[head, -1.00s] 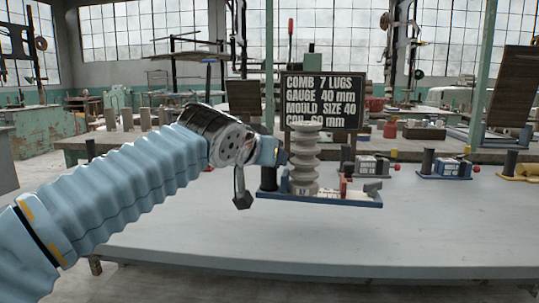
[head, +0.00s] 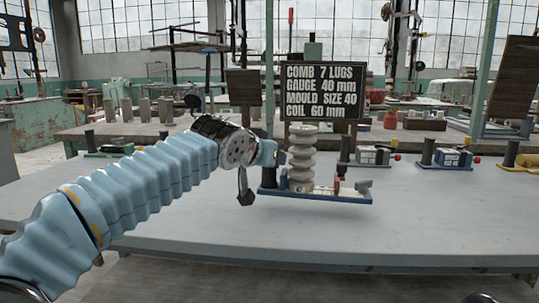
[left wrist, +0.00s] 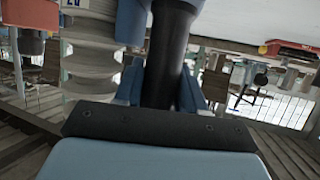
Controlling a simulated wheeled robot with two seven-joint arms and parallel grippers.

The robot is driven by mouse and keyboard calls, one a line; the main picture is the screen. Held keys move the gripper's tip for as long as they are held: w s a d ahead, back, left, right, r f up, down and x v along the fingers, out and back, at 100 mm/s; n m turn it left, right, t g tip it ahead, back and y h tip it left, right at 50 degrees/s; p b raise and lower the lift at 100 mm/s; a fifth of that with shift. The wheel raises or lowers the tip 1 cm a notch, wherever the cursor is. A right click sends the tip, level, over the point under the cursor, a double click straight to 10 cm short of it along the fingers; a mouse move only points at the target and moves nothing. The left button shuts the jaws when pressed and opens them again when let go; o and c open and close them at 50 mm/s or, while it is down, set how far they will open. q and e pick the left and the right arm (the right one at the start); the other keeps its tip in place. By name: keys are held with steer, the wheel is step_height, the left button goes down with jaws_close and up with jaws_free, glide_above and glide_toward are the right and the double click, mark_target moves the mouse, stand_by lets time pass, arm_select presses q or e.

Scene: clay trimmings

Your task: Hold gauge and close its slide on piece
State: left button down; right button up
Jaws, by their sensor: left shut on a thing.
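The gauge (head: 330,197) has a blue base with a black post (head: 268,178) at its left end and a red part (head: 337,187) right of centre. My left gripper (head: 273,155) is shut on the black post, which stands between its blue fingers in the left wrist view (left wrist: 165,60). The grey ribbed piece (head: 301,157) stands upright on the gauge between post and red part, and a gap shows between it and the red part. The piece also shows in the left wrist view (left wrist: 92,60).
A dark sign (head: 322,92) with white text stands behind the gauge. Similar gauges (head: 372,156) stand in a row along the back right of the grey table (head: 400,235), and one more (head: 110,150) is at the back left. The front of the table is clear.

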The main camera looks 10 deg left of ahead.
arm_select(q)
steer(key=shift+w+a+f, duration=0.2)
steer(key=shift+w+f, duration=0.9)
steer(key=shift+w, duration=0.3)
steer(key=shift+w+f, duration=0.1)
steer(key=shift+w+f, duration=0.65)
steer(key=shift+w, duration=0.05)
steer(key=shift+a+f+b, duration=0.1)
steer(key=shift+f+b, duration=0.25)
steer(key=shift+b, duration=0.05)
stand_by(0.4)
